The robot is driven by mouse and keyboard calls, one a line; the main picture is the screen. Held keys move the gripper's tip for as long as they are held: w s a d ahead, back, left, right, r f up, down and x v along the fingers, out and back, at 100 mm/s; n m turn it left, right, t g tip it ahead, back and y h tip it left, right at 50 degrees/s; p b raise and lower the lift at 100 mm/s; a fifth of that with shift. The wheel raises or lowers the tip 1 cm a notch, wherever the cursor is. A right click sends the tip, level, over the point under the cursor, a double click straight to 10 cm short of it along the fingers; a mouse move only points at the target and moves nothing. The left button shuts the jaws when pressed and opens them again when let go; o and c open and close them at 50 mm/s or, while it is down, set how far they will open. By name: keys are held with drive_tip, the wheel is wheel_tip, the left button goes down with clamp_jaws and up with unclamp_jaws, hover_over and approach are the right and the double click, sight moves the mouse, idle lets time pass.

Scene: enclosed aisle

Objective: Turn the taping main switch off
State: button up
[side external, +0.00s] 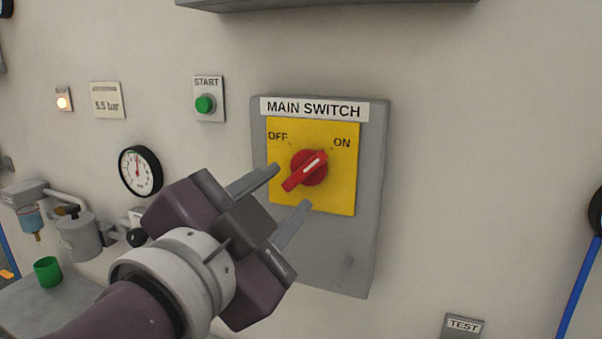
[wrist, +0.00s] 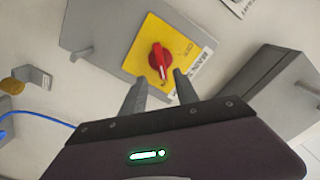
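The main switch is a red rotary knob (side external: 308,168) on a yellow plate (side external: 340,190), mounted on a grey box (side external: 370,200) on the wall. The plate is marked OFF at upper left and ON at upper right. The knob's white-marked end points to the upper right, toward ON. My gripper (side external: 292,187) is open, its two fingers apart in front of the plate, on either side of the knob's lower left end. In the wrist view the red knob (wrist: 159,62) shows just beyond and between the fingertips (wrist: 157,79). Contact is not visible.
A green START button (side external: 205,104), a pressure gauge (side external: 140,171) and a 5.5 bar label (side external: 107,101) are on the wall to the left. A TEST label (side external: 463,326) is at lower right. A grey housing (side external: 330,3) juts out above.

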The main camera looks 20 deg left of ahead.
sight(305, 171)
drive_tip(key=w, duration=0.7)
drive_tip(key=shift+a, duration=0.1)
clamp_jaws()
